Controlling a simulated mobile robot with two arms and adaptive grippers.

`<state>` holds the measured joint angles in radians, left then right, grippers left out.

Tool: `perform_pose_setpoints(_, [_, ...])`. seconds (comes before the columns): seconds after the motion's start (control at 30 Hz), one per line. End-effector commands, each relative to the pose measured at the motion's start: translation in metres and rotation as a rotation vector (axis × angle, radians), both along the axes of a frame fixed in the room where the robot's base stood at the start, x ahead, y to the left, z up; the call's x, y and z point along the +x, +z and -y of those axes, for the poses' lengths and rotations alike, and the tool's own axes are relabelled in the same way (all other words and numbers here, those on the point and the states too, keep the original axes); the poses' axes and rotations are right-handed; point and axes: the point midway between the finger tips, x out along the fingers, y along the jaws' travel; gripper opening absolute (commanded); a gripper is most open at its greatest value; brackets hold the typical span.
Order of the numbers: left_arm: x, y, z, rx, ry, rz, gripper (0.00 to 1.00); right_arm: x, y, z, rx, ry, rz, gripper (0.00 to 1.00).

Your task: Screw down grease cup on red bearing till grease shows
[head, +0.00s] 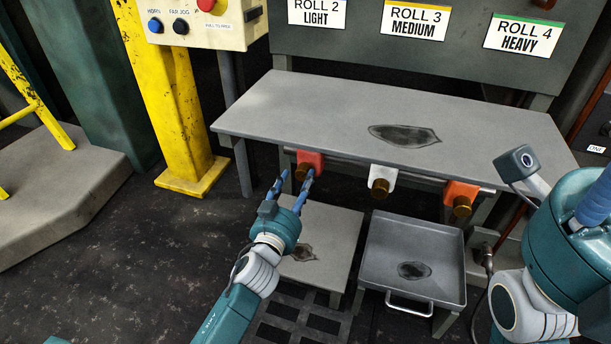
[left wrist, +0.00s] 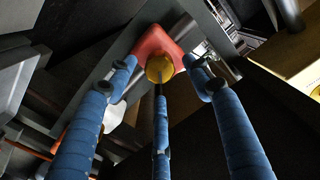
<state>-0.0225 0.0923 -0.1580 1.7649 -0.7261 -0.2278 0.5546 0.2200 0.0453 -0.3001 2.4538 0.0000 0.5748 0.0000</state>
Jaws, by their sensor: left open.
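The red bearing (head: 310,158) hangs under the front edge of the grey table, with a brass grease cup (head: 301,172) below it. My left gripper (head: 296,178) is open, its blue fingers pointing up at the cup. In the left wrist view the red bearing (left wrist: 152,42) and the round yellow cup (left wrist: 159,69) lie between the spread fingertips. I cannot tell whether any finger touches the cup. No grease can be made out. At the right edge of the head view, my right arm shows with a blue finger-like part (head: 598,198); its opening is hidden.
A white bearing (head: 382,173) and an orange bearing (head: 461,190) with brass cups hang to the right. Above is the grey table (head: 300,105). Below stand a low grey stand (head: 325,225) and a grey tray (head: 440,240) with dark stains. A yellow post (head: 180,120) is at left.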

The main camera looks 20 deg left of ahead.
Motion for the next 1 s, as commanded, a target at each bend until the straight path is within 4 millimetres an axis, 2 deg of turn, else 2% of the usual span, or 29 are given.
perform_pose_setpoints(0.1, [0.023, -0.001, 0.0, 0.002, -0.001, 0.004, 0.51, -0.006, 0.0, -0.001, -0.001, -0.001, 0.028, 0.4])
perform_pose_setpoints(0.3, [0.044, -0.001, 0.001, 0.001, -0.001, 0.001, 0.51, -0.012, 0.005, -0.001, -0.004, -0.003, 0.051, 0.4])
perform_pose_setpoints(0.67, [0.048, 0.0, 0.001, -0.001, -0.001, 0.001, 0.51, -0.013, 0.007, -0.002, -0.004, -0.003, 0.057, 0.4])
perform_pose_setpoints(0.8, [0.048, 0.0, 0.001, -0.001, -0.001, 0.001, 0.23, -0.014, 0.007, -0.002, -0.004, -0.003, 0.057, 0.4])
perform_pose_setpoints(0.9, [0.048, 0.001, 0.001, -0.001, -0.001, 0.002, 0.06, -0.014, 0.007, -0.002, -0.004, -0.003, 0.057, 0.4])
perform_pose_setpoints(1.0, [0.048, 0.001, 0.001, 0.0, -0.002, 0.003, 0.06, -0.014, 0.007, -0.002, -0.004, -0.003, 0.057, 0.4])
